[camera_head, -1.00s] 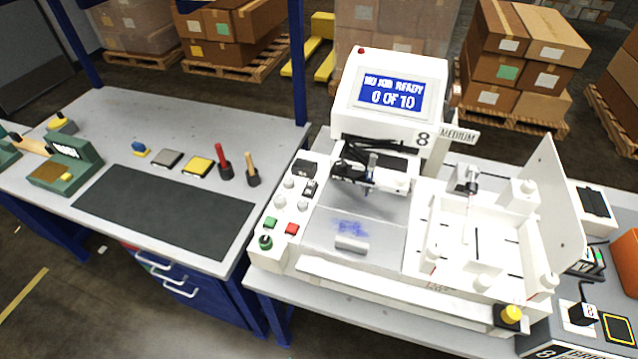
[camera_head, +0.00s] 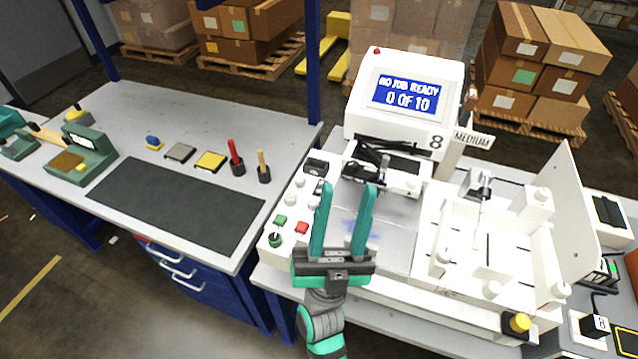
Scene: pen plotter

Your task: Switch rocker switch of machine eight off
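Machine eight (camera_head: 402,130) is a white pen plotter marked 8, and its blue screen (camera_head: 406,93) reads "NO JOB READY 0 OF 10". Its control panel (camera_head: 291,212) is on its left side, with white knobs, a green button (camera_head: 280,220) and a red button (camera_head: 301,227). A small dark switch (camera_head: 320,186) sits near the panel's upper right, partly hidden by my left finger. A black part (camera_head: 316,166) lies just above it; I cannot tell which is the rocker switch or its position. My gripper (camera_head: 347,187) is open and empty over the panel's right edge and the plotter bed.
A grey bench (camera_head: 130,110) on the left holds a dark mat (camera_head: 175,202), small pads and red and wooden-handled tools in holders. A blue post (camera_head: 313,60) stands between bench and plotter. A tall white plate (camera_head: 572,215) rises at the plotter's right.

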